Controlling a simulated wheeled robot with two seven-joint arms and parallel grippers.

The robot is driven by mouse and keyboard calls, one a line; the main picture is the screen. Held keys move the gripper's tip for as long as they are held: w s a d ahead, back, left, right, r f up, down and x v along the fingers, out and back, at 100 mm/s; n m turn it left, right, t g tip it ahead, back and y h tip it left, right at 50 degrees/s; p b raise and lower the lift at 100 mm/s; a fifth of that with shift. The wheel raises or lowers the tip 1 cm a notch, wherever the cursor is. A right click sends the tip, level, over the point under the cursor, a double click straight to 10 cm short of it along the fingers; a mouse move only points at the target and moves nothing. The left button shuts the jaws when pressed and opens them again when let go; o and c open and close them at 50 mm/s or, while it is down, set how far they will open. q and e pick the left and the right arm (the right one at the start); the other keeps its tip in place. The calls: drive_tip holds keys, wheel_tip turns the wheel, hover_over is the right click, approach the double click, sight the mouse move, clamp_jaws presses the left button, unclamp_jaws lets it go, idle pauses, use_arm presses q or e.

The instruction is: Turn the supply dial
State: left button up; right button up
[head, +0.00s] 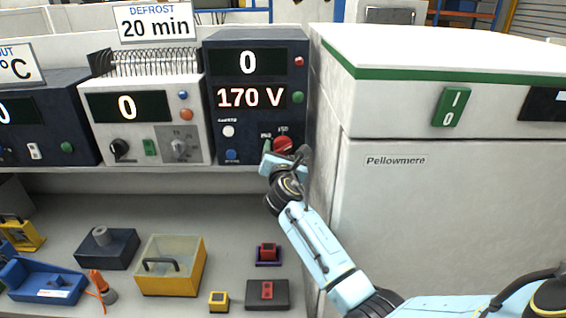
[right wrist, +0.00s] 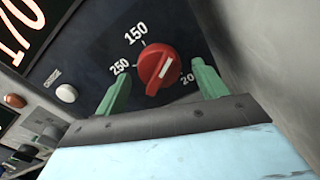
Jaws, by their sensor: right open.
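The supply dial is a red knob (head: 283,144) low on the front of the dark blue unit (head: 215,130), under a 170 V readout (head: 249,97). In the right wrist view the red knob (right wrist: 158,66) has a white line on its ridge, with 150, 250 and a partly hidden number around it. My right gripper (head: 277,154) is at the dial, its green fingers (right wrist: 160,74) open on either side of the knob. Gaps show between the fingers and the knob in that view; how deep they reach is unclear. My left gripper is not in view.
A white Pellowmere cabinet (head: 400,220) stands close on the right of the dial. A white unit (head: 143,115) with its own dial is on the left. Below the shelf (head: 190,172), a yellow box (head: 165,284) and smaller parts lie on the bench.

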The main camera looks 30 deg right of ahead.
drive_tip(key=v, duration=1.3)
idle(0.4)
drive_tip(key=w+d+m, duration=0.2)
drive_tip(key=w+m, duration=0.1)
drive_tip(key=m, duration=0.5)
drive_tip(key=w+d+m, duration=0.2)
drive_tip(key=w+m, duration=0.2)
drive_tip(key=m, duration=0.5)
drive_tip(key=w+d+m, duration=0.3)
drive_tip(key=w+m, duration=0.1)
drive_tip(key=m, duration=0.4)
drive_tip(key=shift+r+m, duration=0.2)
drive_tip(key=shift+m, duration=0.2)
drive_tip(key=shift+c, duration=0.3)
